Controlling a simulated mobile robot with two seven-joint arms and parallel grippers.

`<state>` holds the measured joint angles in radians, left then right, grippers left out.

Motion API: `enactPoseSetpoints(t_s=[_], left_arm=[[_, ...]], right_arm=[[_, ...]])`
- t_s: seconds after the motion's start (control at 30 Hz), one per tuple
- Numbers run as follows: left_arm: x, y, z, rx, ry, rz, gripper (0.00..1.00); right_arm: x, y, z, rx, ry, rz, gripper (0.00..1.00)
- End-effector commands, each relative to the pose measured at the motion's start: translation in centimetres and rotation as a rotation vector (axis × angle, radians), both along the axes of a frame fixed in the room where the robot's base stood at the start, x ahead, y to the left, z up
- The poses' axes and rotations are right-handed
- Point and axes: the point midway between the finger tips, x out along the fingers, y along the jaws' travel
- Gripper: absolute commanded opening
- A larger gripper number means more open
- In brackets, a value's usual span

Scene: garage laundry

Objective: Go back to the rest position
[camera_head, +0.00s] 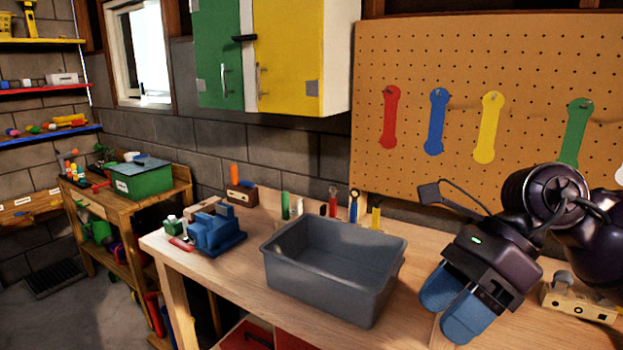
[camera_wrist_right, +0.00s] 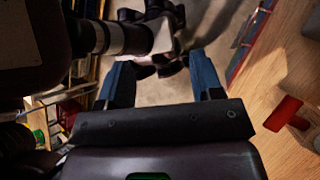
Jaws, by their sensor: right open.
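My right gripper (camera_head: 455,308) has blue fingers and hangs at the right of the head view, over the front part of the workbench (camera_head: 240,285) and to the right of the grey bin. In the right wrist view its two blue fingers (camera_wrist_right: 165,80) stand apart with nothing held between them. Floor and dark and pale parts of my own body show beyond the fingertips. My left gripper is not in the head view.
A grey empty bin (camera_head: 325,290) stands mid-bench, with a blue vise (camera_head: 215,233) to its left. A wooden block (camera_head: 578,302) lies at the right. A red object (camera_wrist_right: 283,113) lies on the bench in the wrist view.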

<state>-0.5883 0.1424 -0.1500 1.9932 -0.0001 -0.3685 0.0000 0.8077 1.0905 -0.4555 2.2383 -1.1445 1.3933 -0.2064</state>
Motion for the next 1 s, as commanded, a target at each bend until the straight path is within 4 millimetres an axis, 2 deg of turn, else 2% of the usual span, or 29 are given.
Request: enactPoseSetpoints(t_s=[0.1, 0.2, 0.33, 0.47, 0.6, 0.77, 0.87, 1.0], left_arm=[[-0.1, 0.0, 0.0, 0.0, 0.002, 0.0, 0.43], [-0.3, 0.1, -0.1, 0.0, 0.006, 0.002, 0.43], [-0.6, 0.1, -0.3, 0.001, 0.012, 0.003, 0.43], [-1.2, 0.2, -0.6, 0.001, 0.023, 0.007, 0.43], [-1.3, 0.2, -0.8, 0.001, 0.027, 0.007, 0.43], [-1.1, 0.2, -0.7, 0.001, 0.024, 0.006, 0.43], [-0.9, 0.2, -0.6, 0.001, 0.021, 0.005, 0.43], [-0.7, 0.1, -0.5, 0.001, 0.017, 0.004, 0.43]], right_arm=[[-1.2, 3.1, 0.0, 0.249, 0.125, -0.051, 0.6], [-1.6, 4.9, 0.8, 0.454, 0.236, -0.123, 0.6], [-1.4, 6.2, 2.1, 0.709, 0.388, -0.242, 0.6], [-0.2, 6.2, 3.2, 0.948, 0.552, -0.395, 0.6], [1.7, 4.8, 3.5, 1.188, 0.731, -0.591, 0.6], [4.2, 1.8, 2.1, 1.43, 0.941, -0.858, 0.6], [5.5, -0.6, 0.1, 1.562, 1.071, -1.048, 0.6], [6.5, -4.1, -4.0, 1.715, 1.251, -1.34, 0.6]])
